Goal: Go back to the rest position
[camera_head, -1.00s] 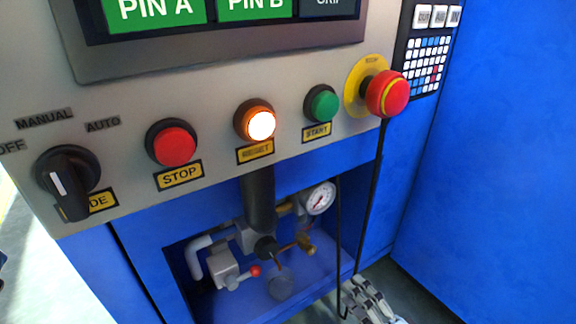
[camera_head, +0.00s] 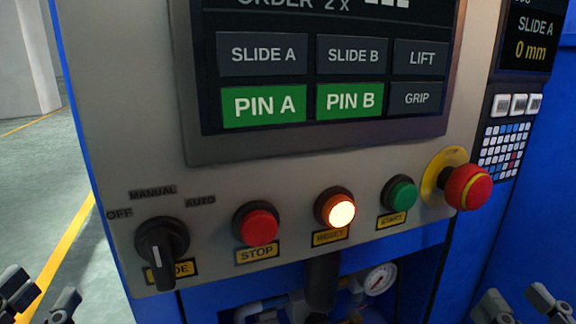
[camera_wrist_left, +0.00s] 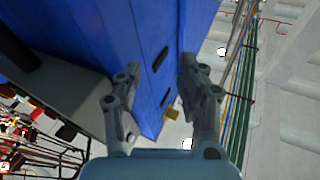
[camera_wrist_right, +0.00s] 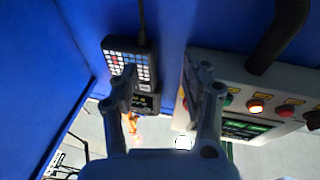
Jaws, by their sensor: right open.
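My left gripper (camera_head: 38,300) shows at the lower left corner of the head view, left of the control panel. In the left wrist view the left gripper (camera_wrist_left: 158,75) has its fingers spread with nothing between them, beside a blue cabinet. My right gripper (camera_head: 518,303) shows at the bottom right of the head view, below the red emergency button. In the right wrist view the right gripper (camera_wrist_right: 167,80) is open and empty, with a keypad behind its left finger.
The grey control panel (camera_head: 120,130) fills the middle, with a mode switch (camera_head: 162,245), a red stop button (camera_head: 258,227), a lit reset button (camera_head: 340,212), a green start button (camera_head: 401,195) and a protruding emergency button (camera_head: 468,187). Open floor (camera_head: 35,165) lies at the left.

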